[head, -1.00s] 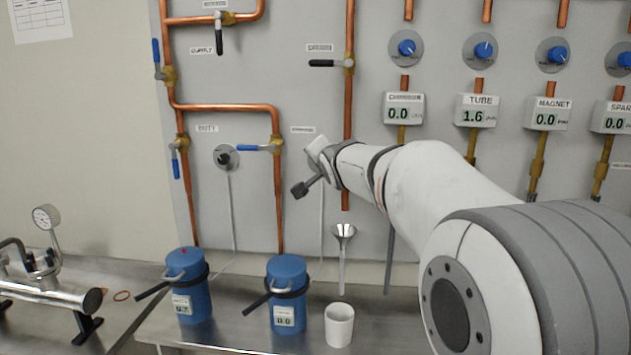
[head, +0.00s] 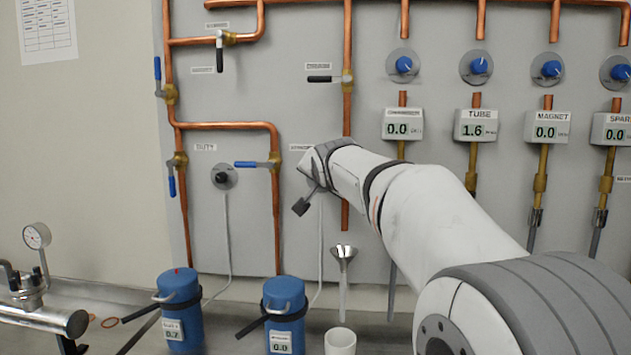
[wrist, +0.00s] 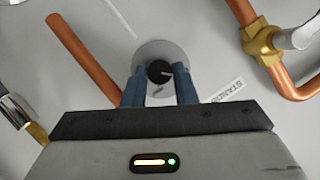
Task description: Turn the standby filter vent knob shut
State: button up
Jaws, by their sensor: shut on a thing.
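The standby vent knob (wrist: 159,71) is a small black knob with a white pointer line on a round grey plate (wrist: 178,48), seen in the wrist view. The line points toward picture right. The two blue fingers of my gripper (wrist: 160,76) stand on either side of the knob and are shut on it. In the head view my gripper (head: 314,170) is against the panel and hides the knob.
The duty knob (head: 222,176) is on the panel to the left. A blue-handled valve (head: 258,164) and copper pipe (head: 277,215) lie between it and my gripper. Blue canisters (head: 180,300) (head: 284,315) stand on the bench.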

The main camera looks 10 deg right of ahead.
jog(key=shift+f, duration=0.1)
jog(key=o, duration=0.8)
jog(key=shift+s+a, duration=0.1)
jog(key=shift+a, duration=0.05)
jog(key=shift+c, duration=0.2)
jog(key=shift+o, duration=1.2)
jog(key=v, duration=0.7)
jog(key=shift+s, duration=0.35)
jog(key=shift+s, duration=0.1)
